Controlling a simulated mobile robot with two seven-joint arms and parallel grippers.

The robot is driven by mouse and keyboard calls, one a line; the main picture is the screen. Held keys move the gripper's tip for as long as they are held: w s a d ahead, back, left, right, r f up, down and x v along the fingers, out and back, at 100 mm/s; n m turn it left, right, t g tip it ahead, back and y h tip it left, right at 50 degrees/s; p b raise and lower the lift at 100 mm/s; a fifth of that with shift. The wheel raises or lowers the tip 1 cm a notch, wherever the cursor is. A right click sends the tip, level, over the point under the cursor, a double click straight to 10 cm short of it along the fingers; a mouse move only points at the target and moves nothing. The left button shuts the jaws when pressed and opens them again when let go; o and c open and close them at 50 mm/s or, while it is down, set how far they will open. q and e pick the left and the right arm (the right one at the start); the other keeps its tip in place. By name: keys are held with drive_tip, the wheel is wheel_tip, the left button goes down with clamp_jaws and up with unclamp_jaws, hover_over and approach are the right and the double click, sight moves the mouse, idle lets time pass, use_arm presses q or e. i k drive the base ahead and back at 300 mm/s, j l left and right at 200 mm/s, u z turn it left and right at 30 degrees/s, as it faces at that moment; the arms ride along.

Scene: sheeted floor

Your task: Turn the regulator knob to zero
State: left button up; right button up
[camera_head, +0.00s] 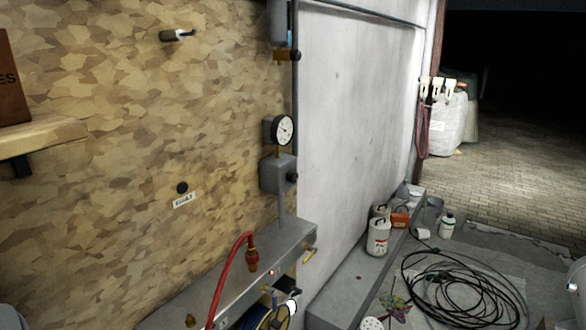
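The regulator is a grey box (277,173) on the wall, right of the patterned panel. Its small black knob (292,178) sticks out on the box's right side. A round gauge with a white dial (285,131) and black rim sits just above the box; its reading is too small to tell. A pipe runs down from the box to a grey ledge. Neither of my grippers shows in the head view, so nothing is seen touching the knob.
A red hose (228,275) rises from the grey ledge (190,295) below the regulator. A wooden shelf (40,136) juts out at left. A low grey step (345,285) holds white canisters (378,236). A coiled black cable (465,290) lies on the floor at right.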

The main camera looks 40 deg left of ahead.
sight(291, 177)
drive_tip(key=i+l+u, duration=0.1)
drive_tip(key=i+u, duration=0.3)
drive_tip(key=i+l+u, duration=0.2)
drive_tip(key=u, duration=0.25)
drive_tip(key=i+l+u, duration=0.55)
drive_tip(key=l+u, duration=0.25)
drive_tip(key=i+l+u, duration=0.15)
drive_tip(key=l+u, duration=0.3)
drive_tip(key=j, duration=0.1)
